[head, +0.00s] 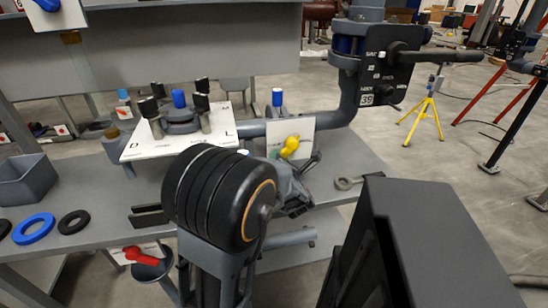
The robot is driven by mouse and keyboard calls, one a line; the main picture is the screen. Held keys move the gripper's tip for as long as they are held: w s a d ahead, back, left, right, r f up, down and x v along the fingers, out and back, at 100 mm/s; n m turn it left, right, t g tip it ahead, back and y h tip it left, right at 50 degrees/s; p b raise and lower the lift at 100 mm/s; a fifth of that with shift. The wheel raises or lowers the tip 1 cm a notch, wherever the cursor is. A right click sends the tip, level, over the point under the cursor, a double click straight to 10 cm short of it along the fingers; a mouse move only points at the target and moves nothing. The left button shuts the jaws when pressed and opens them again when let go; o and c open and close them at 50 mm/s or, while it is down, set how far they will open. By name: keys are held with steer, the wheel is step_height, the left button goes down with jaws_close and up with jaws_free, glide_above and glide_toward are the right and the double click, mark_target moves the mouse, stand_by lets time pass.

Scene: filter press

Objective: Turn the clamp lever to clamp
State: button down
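A black lever (440,57) sticks out to the right from a black panel (386,75) at the upper right. The panel has small white labels, too small to read surely, and a "39" tag. A second, smaller dark knob (397,93) sits low on the panel. I cannot tell for sure which of these is the clamp lever. My gripper (297,197) is in the middle, below and left of the panel and apart from it. My thick black arm joint partly hides it, so its opening is not clear.
A yellow valve handle (290,146) stands close behind my gripper. A white plate (180,135) with several black knobs is to its left. A red handle (140,256) is low left. Blue (34,228) and black rings (74,222) and a grey bin (26,181) lie on the bench.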

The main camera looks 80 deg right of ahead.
stand_by(0.3)
steer(key=c, duration=0.9)
jaws_free()
steer(key=shift+a, duration=0.1)
steer(key=v, duration=1.1)
steer(key=shift+s+f, duration=0.1)
steer(key=shift+f, duration=0.1)
steer(key=shift+a+f+b, duration=0.15)
steer(key=shift+a+b, duration=0.2)
steer(key=shift+b, duration=0.65)
steer(key=a+b, duration=0.1)
steer(key=b, duration=0.2)
steer(key=shift+s+a+r, duration=0.25)
steer(key=shift+s+a, duration=0.15)
